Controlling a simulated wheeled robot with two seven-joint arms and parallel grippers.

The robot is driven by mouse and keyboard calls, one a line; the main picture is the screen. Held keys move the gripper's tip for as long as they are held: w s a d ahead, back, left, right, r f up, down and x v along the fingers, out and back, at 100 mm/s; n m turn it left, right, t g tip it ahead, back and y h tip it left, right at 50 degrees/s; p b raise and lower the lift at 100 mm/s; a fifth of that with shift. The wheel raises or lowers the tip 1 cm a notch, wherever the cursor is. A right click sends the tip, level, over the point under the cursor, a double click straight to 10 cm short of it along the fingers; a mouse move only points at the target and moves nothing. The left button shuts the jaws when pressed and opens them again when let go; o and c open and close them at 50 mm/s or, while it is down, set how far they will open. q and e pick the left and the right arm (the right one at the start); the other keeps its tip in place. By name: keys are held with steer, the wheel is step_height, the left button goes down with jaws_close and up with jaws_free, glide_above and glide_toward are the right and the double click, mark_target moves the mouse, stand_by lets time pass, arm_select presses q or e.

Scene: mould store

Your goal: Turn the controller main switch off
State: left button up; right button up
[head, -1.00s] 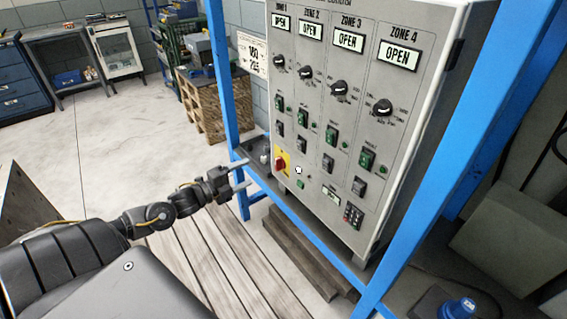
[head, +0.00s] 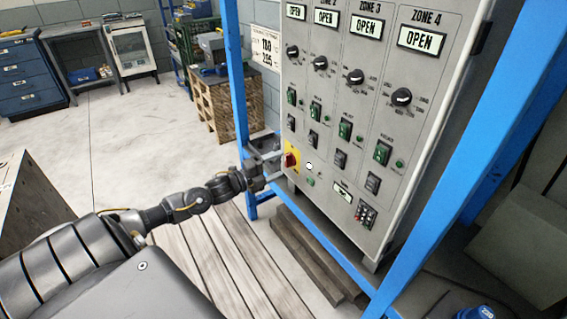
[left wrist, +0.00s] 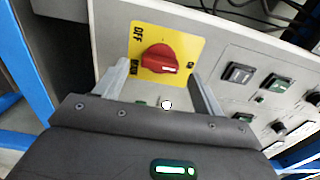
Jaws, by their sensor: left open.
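The controller (head: 330,190) is a grey cabinet with four zone columns, each display reading OPEN. Its main switch is a red rotary knob (head: 290,160) on a yellow plate at the lower left of the panel. In the left wrist view the red knob (left wrist: 160,59) is in front of the jaws, on a yellow plate (left wrist: 186,44) with OFF marked at its upper left. My left gripper (head: 268,165) is open, with its fingers (left wrist: 160,85) on either side of the knob's line. I cannot tell whether they touch the panel. My right gripper is not in view.
A blue frame post (head: 236,90) stands just left of the cabinet, and another blue post (head: 470,160) slants at the right. Wooden planks (head: 215,255) lie below. A wooden crate (head: 213,103) stands behind, with open floor (head: 120,140) at the left.

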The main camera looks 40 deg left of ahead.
mark_target(289, 160)
arm_select(q)
steer(key=x, duration=0.3)
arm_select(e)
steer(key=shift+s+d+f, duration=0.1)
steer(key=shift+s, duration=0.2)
